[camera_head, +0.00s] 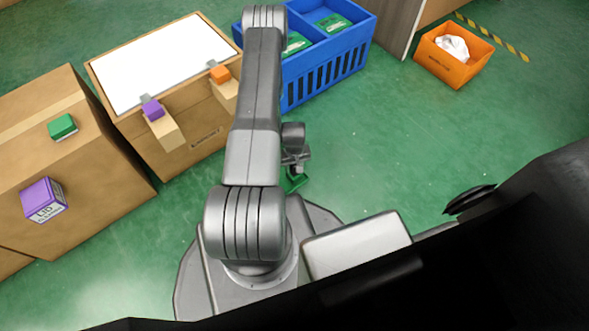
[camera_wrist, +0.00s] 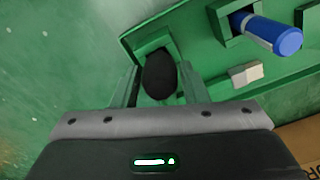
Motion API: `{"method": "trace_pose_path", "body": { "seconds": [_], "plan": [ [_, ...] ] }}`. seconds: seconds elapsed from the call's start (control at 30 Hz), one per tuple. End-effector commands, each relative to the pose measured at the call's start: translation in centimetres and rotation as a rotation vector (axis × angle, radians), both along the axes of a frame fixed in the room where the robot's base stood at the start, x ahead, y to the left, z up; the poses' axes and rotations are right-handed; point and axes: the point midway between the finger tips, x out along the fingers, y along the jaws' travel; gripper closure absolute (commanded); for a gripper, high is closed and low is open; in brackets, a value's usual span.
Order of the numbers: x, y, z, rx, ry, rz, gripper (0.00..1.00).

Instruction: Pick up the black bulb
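The black bulb (camera_wrist: 160,76) sits upright in a square pocket of a green holder (camera_wrist: 205,62) in the wrist view. My gripper (camera_wrist: 160,88) is over it, with one finger on each side of the bulb. The fingers look open, with a small gap between them and the bulb. In the head view my gripper (camera_head: 296,160) points down beside my arm, just above a small visible part of the green holder (camera_head: 293,182). The bulb is hidden there.
A blue cylinder (camera_wrist: 268,34) and a white block (camera_wrist: 246,74) sit on the holder to the right. Cardboard boxes (camera_head: 85,150) stand at left, a blue crate (camera_head: 325,60) behind, and an orange bin (camera_head: 453,58) at back right. The green floor at right is clear.

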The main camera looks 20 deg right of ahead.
Motion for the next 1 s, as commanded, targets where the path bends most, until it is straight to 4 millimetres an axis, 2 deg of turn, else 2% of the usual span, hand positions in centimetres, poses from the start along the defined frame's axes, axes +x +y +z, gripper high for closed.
{"method": "trace_pose_path", "body": {
  "seconds": [0.27,0.37,0.8,1.0],
  "plan": [
    [0.0,0.0,0.1,0.000,0.000,0.000,0.82],
    [0.0,0.0,0.7,0.000,-0.001,0.000,0.82],
    [0.1,0.0,8.8,-0.001,-0.002,0.000,0.82],
    [0.0,0.0,10.1,0.000,0.000,0.000,0.82]
  ]
}}
